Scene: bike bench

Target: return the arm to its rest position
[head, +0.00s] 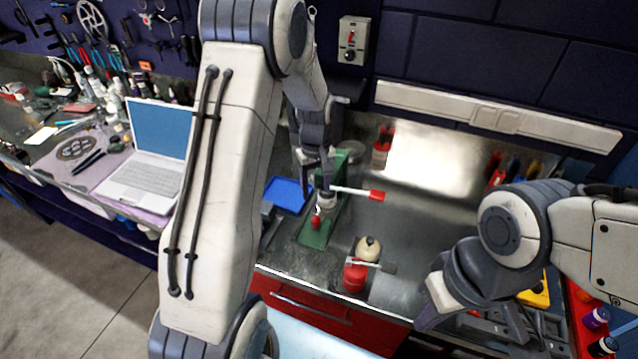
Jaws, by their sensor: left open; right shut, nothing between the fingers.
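My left arm rises large through the middle of the head view, and its forearm reaches down to the bench. My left gripper (322,186) points down over a green fixture (318,232) on the metal worktop; I cannot tell whether it touches anything there. The jaws are small and partly hidden, but open. My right arm comes in from the right. My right gripper (428,318) points down and left near the front edge of the bench, shut and empty.
A blue tray (288,194) lies left of the green fixture. A red-handled bar (376,195) sticks out right of it. A red bottle (355,276) and a pale round object (368,248) stand near the front edge. A laptop (150,180) is left.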

